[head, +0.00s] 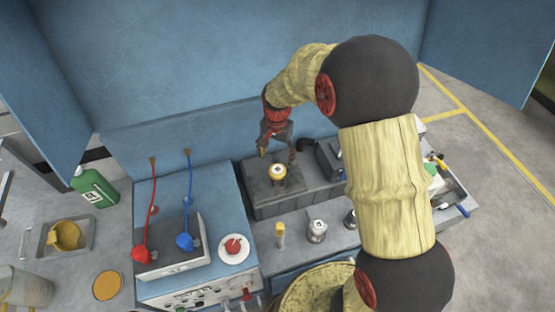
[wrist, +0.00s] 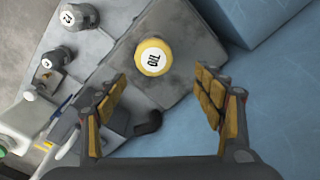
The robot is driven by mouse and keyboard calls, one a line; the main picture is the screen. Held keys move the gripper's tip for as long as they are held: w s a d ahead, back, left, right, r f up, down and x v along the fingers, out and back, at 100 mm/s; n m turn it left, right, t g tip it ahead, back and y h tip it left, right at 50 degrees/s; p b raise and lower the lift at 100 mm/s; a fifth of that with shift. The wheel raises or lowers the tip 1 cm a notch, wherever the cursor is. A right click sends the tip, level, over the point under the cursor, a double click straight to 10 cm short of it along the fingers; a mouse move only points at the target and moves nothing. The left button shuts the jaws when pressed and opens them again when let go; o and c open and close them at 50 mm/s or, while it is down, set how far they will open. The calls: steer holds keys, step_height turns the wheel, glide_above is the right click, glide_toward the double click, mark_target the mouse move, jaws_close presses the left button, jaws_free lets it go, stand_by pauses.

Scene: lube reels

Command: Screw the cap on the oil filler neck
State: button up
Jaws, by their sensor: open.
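A yellow cap with a white top marked OIL (head: 277,171) sits on top of the dark grey block (head: 262,205). It also shows in the wrist view (wrist: 152,57), label readable, just beyond my fingertips. The cap covers whatever is under it, so I cannot see the filler neck or tell whether the threads are engaged. My gripper (head: 277,150) points down behind and above the cap. In the wrist view my gripper (wrist: 163,78) has its fingers wide apart with nothing between them.
A slim yellow-topped post (head: 280,236) and grey metal caps (head: 316,231) stand in front of the block. A blue cabinet with red and blue hoses (head: 187,170) is at left. The blue wall (head: 230,60) rises close behind my gripper. A tool tray (head: 452,190) lies at right.

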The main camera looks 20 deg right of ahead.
mark_target(277, 170)
steer(key=n, duration=0.3)
steer(key=shift+s+r, duration=0.35)
steer(key=shift+s, duration=0.05)
steer(key=n, duration=0.3)
steer(key=shift+s, duration=0.25)
steer(key=shift+f+b, duration=0.35)
steer(key=shift+f, duration=3.6)
steer(key=c, duration=0.3)
steer(key=c, duration=0.9)
steer(key=shift+m, duration=1.2)
steer(key=o, duration=1.2)
steer(key=o, duration=0.3)
